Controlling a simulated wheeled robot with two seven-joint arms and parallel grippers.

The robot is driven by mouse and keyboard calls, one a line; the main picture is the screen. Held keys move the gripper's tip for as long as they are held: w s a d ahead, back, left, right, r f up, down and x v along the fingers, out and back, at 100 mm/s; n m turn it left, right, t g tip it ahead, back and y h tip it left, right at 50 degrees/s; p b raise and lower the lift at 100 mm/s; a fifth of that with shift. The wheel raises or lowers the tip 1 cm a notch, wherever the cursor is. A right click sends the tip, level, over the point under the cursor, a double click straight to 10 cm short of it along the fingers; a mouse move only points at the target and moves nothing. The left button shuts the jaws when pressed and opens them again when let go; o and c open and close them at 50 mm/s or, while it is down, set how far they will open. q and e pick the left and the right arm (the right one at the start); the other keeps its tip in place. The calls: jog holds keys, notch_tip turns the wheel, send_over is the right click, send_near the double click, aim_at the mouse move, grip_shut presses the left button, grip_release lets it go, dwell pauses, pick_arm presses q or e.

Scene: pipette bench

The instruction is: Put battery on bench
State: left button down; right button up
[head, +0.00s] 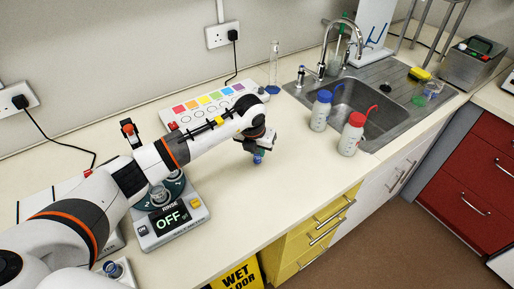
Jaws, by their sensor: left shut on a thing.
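My left arm reaches in from the lower left over the bench (220,215). My left gripper (258,153) points down above the bench top, left of the two wash bottles. It is shut on a small blue thing, which I take to be the battery (258,160). The fingers hide most of it. I cannot tell whether it touches the bench surface. My right gripper is not in view.
A balance-like device reading OFF (169,220) stands beneath my arm. A blue-capped bottle (321,112) and a red-capped bottle (352,134) stand before the sink (365,100). A colour-patch board (205,104) and a glass cylinder (274,65) are behind. Bench right of the gripper is clear.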

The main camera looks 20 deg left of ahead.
pick_arm(q)
jog(key=shift+f, duration=0.35)
jog(key=shift+f, duration=0.1)
jog(key=shift+f+b, duration=0.15)
jog(key=shift+b, duration=0.15)
jog(key=c, duration=1.2)
grip_release()
jog(key=shift+c, duration=0.2)
